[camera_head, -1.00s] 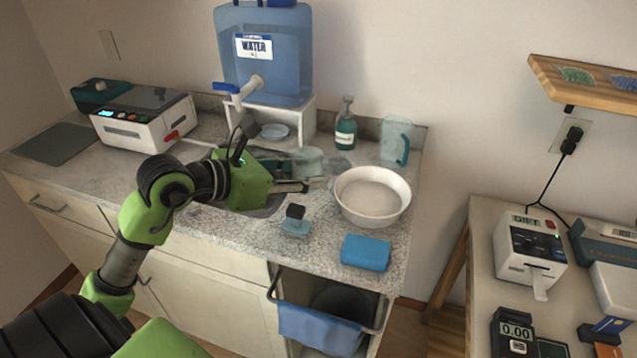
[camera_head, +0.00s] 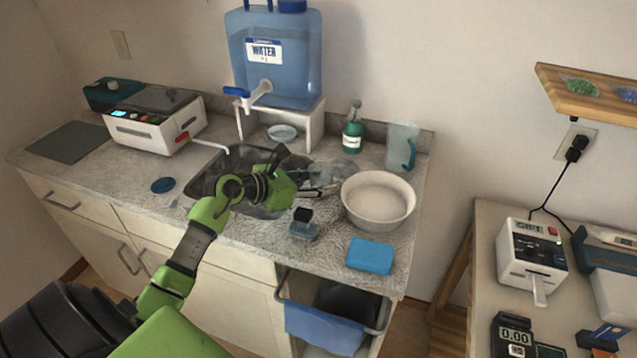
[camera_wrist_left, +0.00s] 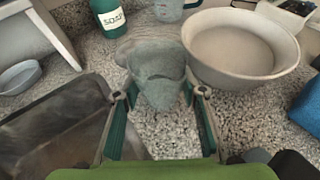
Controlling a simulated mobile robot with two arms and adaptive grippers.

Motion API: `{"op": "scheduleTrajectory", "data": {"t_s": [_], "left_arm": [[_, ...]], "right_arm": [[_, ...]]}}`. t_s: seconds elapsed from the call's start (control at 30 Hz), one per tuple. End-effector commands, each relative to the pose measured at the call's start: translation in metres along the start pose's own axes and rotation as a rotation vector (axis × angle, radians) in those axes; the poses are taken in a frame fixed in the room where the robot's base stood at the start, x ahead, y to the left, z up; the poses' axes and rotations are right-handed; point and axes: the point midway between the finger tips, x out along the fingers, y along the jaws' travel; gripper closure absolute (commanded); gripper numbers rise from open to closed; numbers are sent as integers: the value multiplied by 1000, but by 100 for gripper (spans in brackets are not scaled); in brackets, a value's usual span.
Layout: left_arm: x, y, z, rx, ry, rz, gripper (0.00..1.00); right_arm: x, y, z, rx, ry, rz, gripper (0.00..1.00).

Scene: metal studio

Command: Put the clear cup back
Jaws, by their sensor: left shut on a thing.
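The clear cup (camera_wrist_left: 158,85) is a see-through greyish vessel between the fingers of my left gripper (camera_wrist_left: 160,108) in the left wrist view. My left gripper (camera_head: 328,189) is shut on it, beside the white bowl (camera_head: 378,200) at the sink's right end. In the head view the cup (camera_head: 336,172) is faint against the counter and partly hidden by the gripper. Another glassy outline shows behind the cup in the wrist view; I cannot tell whether it is separate. My right gripper is not in view.
A soap bottle (camera_head: 353,135) and a clear pitcher (camera_head: 401,147) stand at the back. The water dispenser (camera_head: 272,60) sits on a white stand. A blue sponge (camera_head: 370,256) and a small brush (camera_head: 303,226) lie in front.

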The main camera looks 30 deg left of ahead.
Motion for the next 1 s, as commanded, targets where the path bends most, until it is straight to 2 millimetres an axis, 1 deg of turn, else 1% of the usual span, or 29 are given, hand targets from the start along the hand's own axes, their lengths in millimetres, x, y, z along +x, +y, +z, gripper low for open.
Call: {"op": "scheduleTrajectory", "data": {"t_s": [0.03,0.1,0.47,0.5,0.57,0.87,0.97,1.0], "left_arm": [[1,0,-3,-5,-2,2,85],[3,1,-7,-1,-3,2,85],[5,1,-12,2,-2,2,85],[5,0,-12,1,-2,2,59],[4,0,-11,1,-2,2,45],[4,0,-11,1,-2,2,45],[3,1,-7,1,-3,2,45],[0,1,-8,2,-2,3,45]], "right_arm": [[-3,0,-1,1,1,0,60],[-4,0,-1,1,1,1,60],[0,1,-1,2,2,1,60],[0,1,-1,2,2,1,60],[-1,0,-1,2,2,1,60],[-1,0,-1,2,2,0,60],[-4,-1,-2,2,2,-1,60],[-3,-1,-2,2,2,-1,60]]}}
